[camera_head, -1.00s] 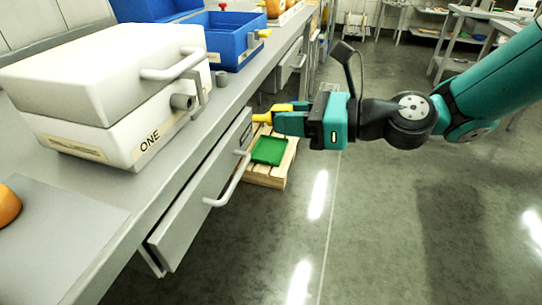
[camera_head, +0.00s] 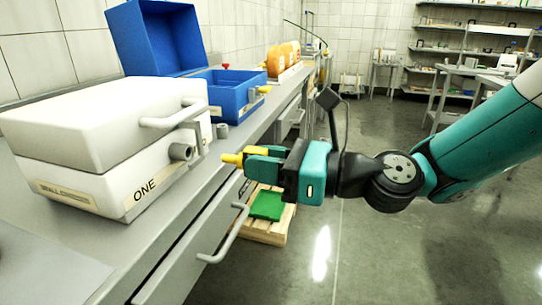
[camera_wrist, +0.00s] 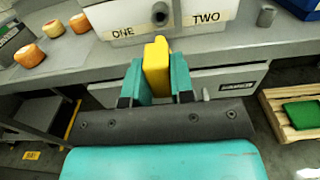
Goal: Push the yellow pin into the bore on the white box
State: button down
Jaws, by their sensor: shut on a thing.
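My gripper (camera_head: 262,160) is shut on the yellow pin (camera_head: 232,158), whose tip points left toward the white box (camera_head: 75,185). The pin also shows between the teal fingers in the wrist view (camera_wrist: 157,66). The white box stands on the grey bench, its lid down, labelled ONE at the near corner. A grey round bore (camera_head: 181,152) sticks out of its right face beneath the lid handle. The pin tip is apart from the bore, to its right and at about its height. In the wrist view the bore (camera_wrist: 160,13) lies just beyond the pin.
An open blue box (camera_head: 232,106) stands behind the white box, with a yellow pin in its side. Orange cheese wheels (camera_head: 283,58) sit farther back. A drawer handle (camera_head: 226,236) juts out below the bench edge. A pallet with a green mat (camera_head: 267,206) is on the floor.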

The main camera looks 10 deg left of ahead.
aim_at(234, 156)
jog(key=a+p, duration=0.2)
jog(key=a, duration=0.1)
jog(key=shift+w+a+r, duration=0.1)
jog(key=shift+w+a, duration=0.05)
jog(key=shift+a, duration=0.05)
jog(key=shift+a+p, duration=0.45)
jog(key=shift+a, duration=0.15)
jog(key=shift+p, duration=1.15)
dwell(1.0)
jog(key=shift+w+a+p, duration=0.15)
jog(key=shift+a+p, duration=1.55)
jog(key=shift+a, duration=0.3)
jog(key=c, duration=0.9)
grip_release()
